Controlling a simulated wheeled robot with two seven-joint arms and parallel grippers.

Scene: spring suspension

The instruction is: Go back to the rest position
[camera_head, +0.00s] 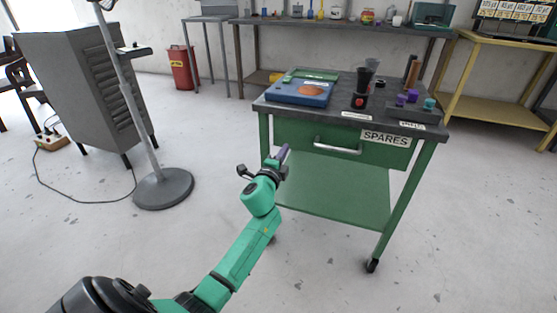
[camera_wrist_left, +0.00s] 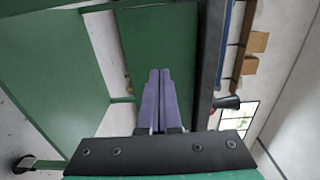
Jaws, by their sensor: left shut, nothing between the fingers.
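My left gripper (camera_head: 283,153) is at the front left of the green cart (camera_head: 330,195), near the cart's top edge and left of its drawer handle. Its purple fingers also show in the left wrist view (camera_wrist_left: 160,98), lying together with nothing between them. The wrist view shows the cart's green panels and dark top edge beyond the fingers. My left arm is stretched forward from the bottom left of the head view. My right gripper is in neither view.
The cart top holds a blue box (camera_head: 299,91), a black and red device (camera_head: 361,89) and a dark block with coloured knobs (camera_head: 408,105). A pole stand (camera_head: 163,188) and a grey cabinet (camera_head: 75,90) stand at the left. The floor between stand and cart is clear.

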